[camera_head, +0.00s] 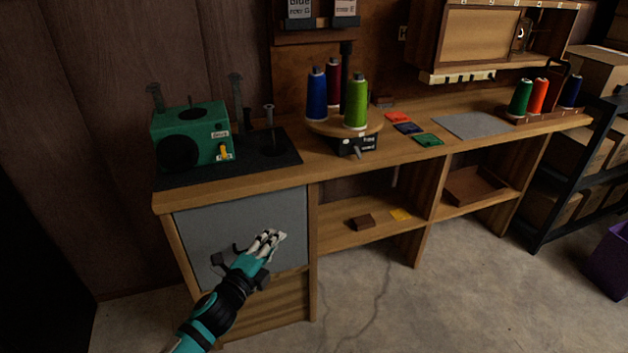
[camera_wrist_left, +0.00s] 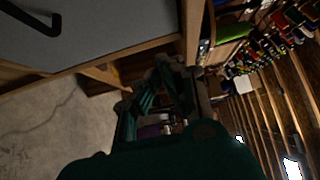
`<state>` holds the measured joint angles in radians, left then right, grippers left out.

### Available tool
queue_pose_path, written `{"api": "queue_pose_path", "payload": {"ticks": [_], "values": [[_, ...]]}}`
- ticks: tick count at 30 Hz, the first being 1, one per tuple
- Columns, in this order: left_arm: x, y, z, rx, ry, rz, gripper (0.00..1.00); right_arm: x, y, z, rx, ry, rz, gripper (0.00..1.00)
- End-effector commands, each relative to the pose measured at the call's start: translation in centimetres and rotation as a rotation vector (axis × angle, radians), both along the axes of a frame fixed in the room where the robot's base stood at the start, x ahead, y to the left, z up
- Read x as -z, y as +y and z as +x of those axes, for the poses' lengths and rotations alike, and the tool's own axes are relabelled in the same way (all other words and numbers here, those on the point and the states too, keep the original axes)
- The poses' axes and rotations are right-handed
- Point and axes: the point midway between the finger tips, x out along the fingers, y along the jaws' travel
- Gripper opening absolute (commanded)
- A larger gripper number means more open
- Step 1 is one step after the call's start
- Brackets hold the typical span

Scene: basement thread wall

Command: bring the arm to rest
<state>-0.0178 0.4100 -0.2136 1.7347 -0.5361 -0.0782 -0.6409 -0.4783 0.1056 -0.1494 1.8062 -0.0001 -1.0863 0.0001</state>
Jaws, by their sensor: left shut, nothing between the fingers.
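My left gripper (camera_head: 271,240) is in front of the grey cabinet door (camera_head: 285,213) under the left end of the wooden workbench (camera_head: 300,172). Its fingers are shut with nothing between them. It also shows in the left wrist view (camera_wrist_left: 178,72), dark against the bench. The door's dark handle (camera_head: 217,258) is just left of the gripper, and it shows at the top left of the left wrist view (camera_wrist_left: 35,18). I cannot tell from the head view how far the fingers are from the door. My right gripper is not in view.
A green box (camera_head: 192,135) stands on a dark mat at the bench's left. A round stand (camera_head: 345,129) holds blue, red and green thread cones. A black shelf rack (camera_head: 560,212) and a purple bin (camera_head: 608,262) are at the right. Bare floor (camera_head: 400,310) lies in front.

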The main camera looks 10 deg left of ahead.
Motion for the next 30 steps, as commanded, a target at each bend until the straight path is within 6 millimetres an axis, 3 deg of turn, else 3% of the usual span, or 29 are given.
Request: {"api": "queue_pose_path", "payload": {"ticks": [4, 8, 12, 15, 18, 24, 29, 30], "values": [[1.4, 0.3, -0.5, -0.031, 0.049, -0.051, 0.0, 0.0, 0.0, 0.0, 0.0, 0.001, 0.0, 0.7], [6.8, 1.1, -3.0, -0.157, 0.236, -0.246, 0.0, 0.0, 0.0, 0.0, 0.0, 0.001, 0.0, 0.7], [15.4, 1.7, -8.9, -0.384, 0.534, -0.537, 0.0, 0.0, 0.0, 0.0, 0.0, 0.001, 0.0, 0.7], [20.4, 1.1, -14.0, -0.544, 0.725, -0.708, 0.0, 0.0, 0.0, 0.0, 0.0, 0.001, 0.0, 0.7], [23.8, 0.2, -18.6, -0.683, 0.877, -0.834, 0.0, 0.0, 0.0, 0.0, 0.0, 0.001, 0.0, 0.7], [28.0, -1.9, -26.6, -0.907, 1.107, -0.995, 0.0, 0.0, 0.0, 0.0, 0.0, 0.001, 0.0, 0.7], [29.8, -3.9, -32.3, -1.065, 1.259, -1.082, 0.0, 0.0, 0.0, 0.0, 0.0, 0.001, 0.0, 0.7], [29.6, -3.7, -32.6, -1.075, 1.266, -1.08, 0.0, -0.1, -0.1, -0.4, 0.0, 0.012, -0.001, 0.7]]}}
